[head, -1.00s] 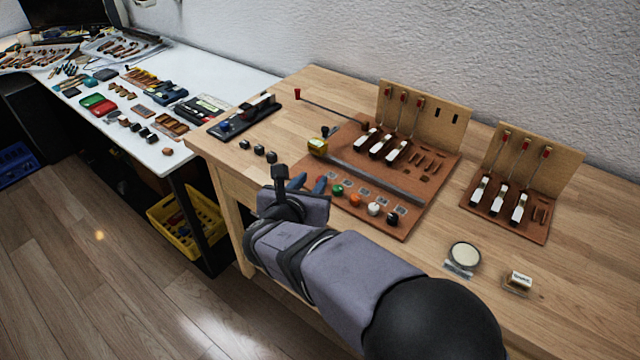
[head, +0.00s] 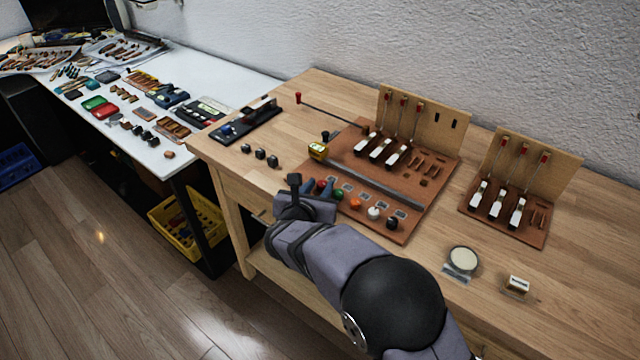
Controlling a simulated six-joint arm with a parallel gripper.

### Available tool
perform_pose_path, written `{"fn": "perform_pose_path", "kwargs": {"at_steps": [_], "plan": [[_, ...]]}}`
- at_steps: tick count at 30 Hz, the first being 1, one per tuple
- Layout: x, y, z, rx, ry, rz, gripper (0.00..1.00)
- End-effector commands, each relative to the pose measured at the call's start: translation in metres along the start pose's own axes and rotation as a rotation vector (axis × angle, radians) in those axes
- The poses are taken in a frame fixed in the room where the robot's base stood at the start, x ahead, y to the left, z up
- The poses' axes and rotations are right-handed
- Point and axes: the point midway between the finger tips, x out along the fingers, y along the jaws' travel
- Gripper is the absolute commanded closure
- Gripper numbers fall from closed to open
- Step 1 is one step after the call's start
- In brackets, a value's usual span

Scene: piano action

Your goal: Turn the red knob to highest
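The red knob (head: 321,184) is at the left end of a row of coloured knobs along the front of the brown board (head: 415,228). It is small and partly hidden by my gripper. My gripper (head: 318,189) is at this left end, with its two bluish fingers apart and the red knob showing between or just behind them. Whether a finger touches the knob is too small to tell. The knob's pointer and setting cannot be read.
Green (head: 338,194), orange (head: 355,204), white (head: 374,213) and black (head: 392,222) knobs continue the row to the right. A yellow box-like part (head: 318,151) stands behind. Small dark blocks (head: 260,154) lie to the left. Upright panels with levers stand at the back.

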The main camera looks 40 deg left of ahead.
Motion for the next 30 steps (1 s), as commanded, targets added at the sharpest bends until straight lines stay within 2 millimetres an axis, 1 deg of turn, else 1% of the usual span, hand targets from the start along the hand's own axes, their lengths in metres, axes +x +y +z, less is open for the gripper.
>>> {"fn": "perform_pose_path", "kwargs": {"at_steps": [1, 5, 13, 14, 15, 17, 23, 30], "plan": [[0.0039, -0.0005, 0.0005, 0.000, 0.000, -0.001, 0.72], [0.0092, -0.0005, 0.0000, 0.000, 0.000, 0.000, 0.72], [0.0100, -0.0003, -0.0001, 0.000, 0.000, 0.000, 0.72], [0.0099, -0.0003, -0.0001, 0.000, 0.000, 0.000, 0.77], [0.0099, -0.0003, -0.0001, 0.000, 0.000, 0.000, 0.87], [0.0098, -0.0003, -0.0001, 0.000, 0.000, 0.000, 1.00], [0.0097, 0.0002, 0.0008, 0.004, -0.001, -0.008, 1.00], [0.0099, 0.0038, 0.0045, 0.048, -0.007, -0.110, 1.00]]}}
